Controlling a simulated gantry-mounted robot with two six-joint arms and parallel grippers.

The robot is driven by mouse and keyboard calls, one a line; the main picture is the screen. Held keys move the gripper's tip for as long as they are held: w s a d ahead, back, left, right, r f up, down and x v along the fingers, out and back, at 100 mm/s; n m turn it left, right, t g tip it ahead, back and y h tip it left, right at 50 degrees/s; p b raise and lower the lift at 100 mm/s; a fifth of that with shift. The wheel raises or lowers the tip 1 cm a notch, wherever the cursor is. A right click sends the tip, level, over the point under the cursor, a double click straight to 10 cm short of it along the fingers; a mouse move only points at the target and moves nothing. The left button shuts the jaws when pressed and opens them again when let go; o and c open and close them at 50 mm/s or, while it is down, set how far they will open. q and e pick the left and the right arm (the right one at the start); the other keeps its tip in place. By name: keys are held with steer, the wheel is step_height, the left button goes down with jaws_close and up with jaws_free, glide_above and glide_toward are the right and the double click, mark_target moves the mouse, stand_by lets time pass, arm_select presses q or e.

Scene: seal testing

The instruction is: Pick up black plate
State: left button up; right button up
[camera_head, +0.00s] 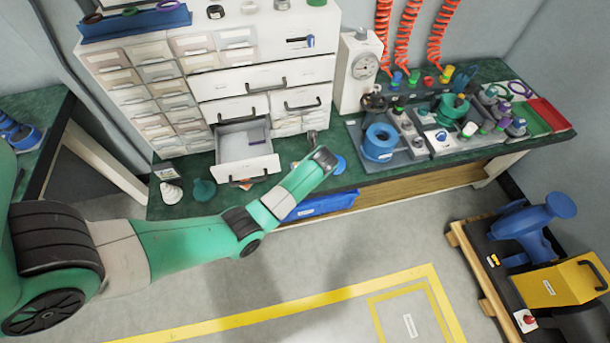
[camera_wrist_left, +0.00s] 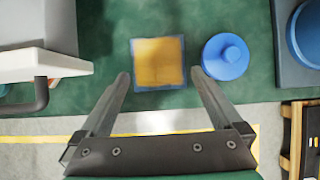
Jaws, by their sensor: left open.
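I cannot pick out a black plate for certain in either view. My left gripper (camera_head: 322,158) is over the front edge of the green bench, to the right of the open drawer. In the left wrist view its two fingers (camera_wrist_left: 160,76) are apart with nothing held between them. A square orange-yellow plate with a blue border (camera_wrist_left: 159,62) lies on the green bench top between and beyond the fingertips. In the head view my arm hides that spot. A blue round knobbed part (camera_wrist_left: 226,56) lies just right of the square; it partly shows in the head view (camera_head: 339,164).
The open white drawer (camera_head: 247,160) juts out on the left, its dark handle (camera_wrist_left: 25,98) near the left finger. A blue bin (camera_head: 322,204) hangs below the bench edge.

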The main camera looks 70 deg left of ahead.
arm_select(q)
steer(key=shift+w+a+f, duration=0.1)
steer(key=shift+f, duration=0.1)
steer(key=b+x, duration=0.4)
steer(key=x, duration=0.1)
steer(key=shift+s+f, duration=0.15)
steer(key=shift+s, duration=0.15)
steer(key=shift+w, duration=0.1)
jaws_close()
